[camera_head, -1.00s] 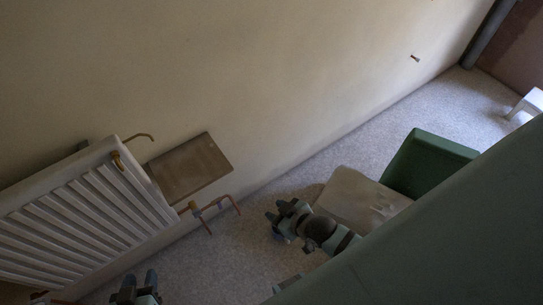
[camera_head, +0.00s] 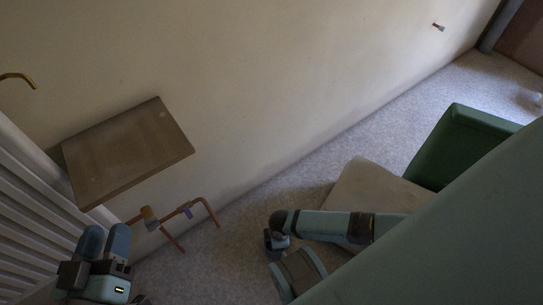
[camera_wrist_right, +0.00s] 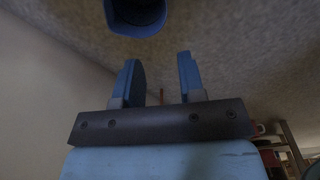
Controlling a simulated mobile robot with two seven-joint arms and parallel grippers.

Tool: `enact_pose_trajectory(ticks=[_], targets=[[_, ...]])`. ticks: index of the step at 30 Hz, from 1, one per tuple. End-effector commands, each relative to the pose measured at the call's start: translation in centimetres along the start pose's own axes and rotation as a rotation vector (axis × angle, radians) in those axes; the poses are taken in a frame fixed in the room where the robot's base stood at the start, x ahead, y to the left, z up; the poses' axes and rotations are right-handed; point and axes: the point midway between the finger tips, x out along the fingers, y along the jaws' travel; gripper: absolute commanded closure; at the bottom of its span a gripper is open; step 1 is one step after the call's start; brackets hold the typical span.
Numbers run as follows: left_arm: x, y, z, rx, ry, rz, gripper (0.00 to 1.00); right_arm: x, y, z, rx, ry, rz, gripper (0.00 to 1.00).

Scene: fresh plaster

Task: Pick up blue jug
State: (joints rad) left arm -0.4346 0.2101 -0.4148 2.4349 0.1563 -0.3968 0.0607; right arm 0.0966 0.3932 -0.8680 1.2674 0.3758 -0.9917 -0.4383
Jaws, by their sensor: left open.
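A blue jug (camera_wrist_right: 136,15) shows at the top edge of the right wrist view, cut off by the frame, with a dark round opening. It is on the speckled floor. My right gripper (camera_wrist_right: 160,75) is open and empty, its two blue fingers apart and clear of the jug in the picture. In the head view my right arm reaches in from the right, and its gripper (camera_head: 274,243) is small and partly hidden. I cannot make out the jug in the head view. My left gripper (camera_head: 106,240) is open and empty at the lower left, in front of the radiator.
A brown board (camera_head: 128,150) juts from the wall, above copper pipes (camera_head: 178,215). A white radiator (camera_head: 35,205) stands at the left. A green box (camera_head: 458,145) and a pale flat piece (camera_head: 372,185) are on the floor beyond my right arm.

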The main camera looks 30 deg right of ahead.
Motion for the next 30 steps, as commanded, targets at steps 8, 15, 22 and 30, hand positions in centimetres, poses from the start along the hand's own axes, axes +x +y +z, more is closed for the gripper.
enact_pose_trajectory(ticks=[8, 15, 22, 30], targets=[[0.0, -0.1, 2.6, -0.006, -0.045, 0.02, 0.57, 4.9, -0.7, 1.6, -0.04, -0.062, -0.032, 0.64], [0.4, -1.1, 4.5, 0.064, -0.077, 0.03, 0.57, 9.4, -0.8, 1.7, -0.04, -0.059, -0.03, 0.64], [0.7, -1.6, 3.9, 0.132, -0.038, 0.031, 0.57, 10.9, -0.9, 1.8, -0.039, -0.058, -0.029, 0.64], [1.4, -3.0, 3.7, 0.299, 0.058, 0.032, 0.57, 14.6, -1.3, 1.9, -0.04, -0.057, -0.029, 0.64]])
